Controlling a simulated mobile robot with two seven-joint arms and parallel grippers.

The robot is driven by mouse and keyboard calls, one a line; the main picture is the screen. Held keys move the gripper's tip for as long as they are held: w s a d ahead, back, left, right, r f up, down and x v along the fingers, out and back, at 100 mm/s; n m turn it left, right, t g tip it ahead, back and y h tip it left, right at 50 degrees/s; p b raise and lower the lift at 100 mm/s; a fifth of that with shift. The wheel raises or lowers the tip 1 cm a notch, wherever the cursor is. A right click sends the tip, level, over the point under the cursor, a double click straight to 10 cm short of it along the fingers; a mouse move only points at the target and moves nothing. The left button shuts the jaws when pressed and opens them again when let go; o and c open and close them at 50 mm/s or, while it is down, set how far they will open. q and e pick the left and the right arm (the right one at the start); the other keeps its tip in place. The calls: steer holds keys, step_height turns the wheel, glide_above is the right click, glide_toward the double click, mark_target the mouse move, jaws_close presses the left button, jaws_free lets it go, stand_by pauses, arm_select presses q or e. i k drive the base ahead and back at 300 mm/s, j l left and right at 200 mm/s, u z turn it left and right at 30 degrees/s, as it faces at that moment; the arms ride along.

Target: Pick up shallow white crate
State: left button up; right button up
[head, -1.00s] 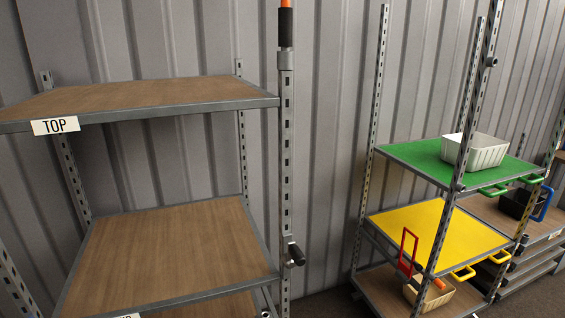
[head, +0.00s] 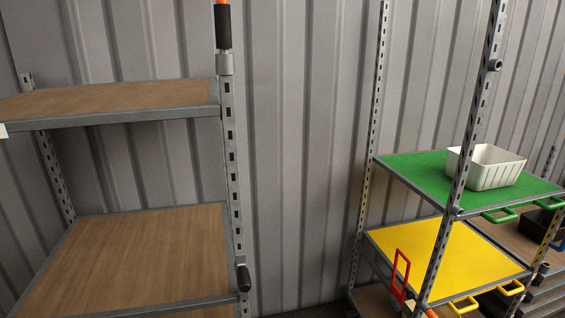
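A shallow white crate (head: 497,174) stands upright on the green shelf (head: 415,172) of the rack at the right in the head view. It sits toward the right half of that shelf, partly behind the rack's front upright. Its inside looks empty as far as I can see. Neither of my grippers shows in the head view.
Below the green shelf is a yellow shelf (head: 440,250) with yellow handles and a red-framed item (head: 400,275) at its left. A metal upright (head: 463,160) stands in front of the crate's left side. An empty wooden rack (head: 140,255) stands at the left.

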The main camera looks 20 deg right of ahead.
mark_target(492, 167)
steer(key=l+u, duration=0.2)
steer(key=l, duration=2.05)
